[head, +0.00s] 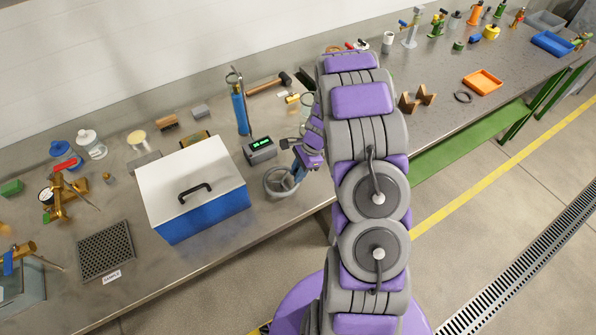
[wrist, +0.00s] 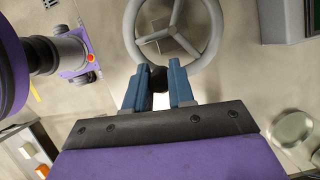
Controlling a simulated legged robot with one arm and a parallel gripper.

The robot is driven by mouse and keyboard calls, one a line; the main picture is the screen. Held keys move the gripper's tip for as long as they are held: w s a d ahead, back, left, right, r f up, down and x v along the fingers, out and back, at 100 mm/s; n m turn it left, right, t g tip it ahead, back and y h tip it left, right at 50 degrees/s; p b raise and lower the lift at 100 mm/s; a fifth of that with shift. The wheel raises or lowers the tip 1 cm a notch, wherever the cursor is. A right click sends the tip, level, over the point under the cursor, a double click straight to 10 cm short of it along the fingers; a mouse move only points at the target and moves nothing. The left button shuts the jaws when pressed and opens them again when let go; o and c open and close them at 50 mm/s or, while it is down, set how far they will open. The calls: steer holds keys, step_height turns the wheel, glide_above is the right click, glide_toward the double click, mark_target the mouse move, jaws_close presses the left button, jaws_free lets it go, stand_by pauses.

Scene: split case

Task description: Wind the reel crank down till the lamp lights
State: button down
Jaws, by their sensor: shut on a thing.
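The reel crank is a grey spoked handwheel (head: 279,182) at the bench's front edge, right of the blue case. It also shows at the top of the wrist view (wrist: 205,50). My gripper (wrist: 159,74) is shut on the wheel's dark crank knob (wrist: 158,82), which sits between its two blue fingers at the near rim. In the head view my gripper (head: 298,170) is at the wheel's right side, partly hidden by my arm. A grey box with a lit green display (head: 261,150) stands just behind the wheel. I cannot make out a separate lamp.
A blue case with a white lid (head: 192,180) stands left of the wheel. A blue cylinder (head: 240,112) stands behind the display box, with a hammer (head: 270,86) beyond it. A perforated plate (head: 105,250) lies at front left. Floor in front is clear.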

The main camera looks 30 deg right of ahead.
steer(key=n+p, duration=0.1)
steer(key=w+n+g+p, duration=0.1)
steer(key=shift+w+d+r+n, duration=0.2)
steer(key=shift+w+n, duration=0.1)
steer(key=shift+n, duration=0.1)
steer(key=shift+w+f+n+g+p, duration=0.1)
steer(key=shift+w+n+g+p, duration=0.25)
steer(key=shift+n, duration=0.45)
steer(key=w+n+g, duration=0.1)
steer(key=n, duration=0.1)
steer(key=shift+w+n+h, duration=0.15)
steer(key=shift+n+h, duration=0.15)
steer(key=shift+w+f+n+g+p, duration=0.15)
steer(key=shift+n+g+p, duration=0.15)
steer(key=shift+n, duration=0.2)
steer(key=c, duration=1)
jaws_free()
steer(key=shift+a, duration=0.1)
steer(key=shift+o, duration=0.2)
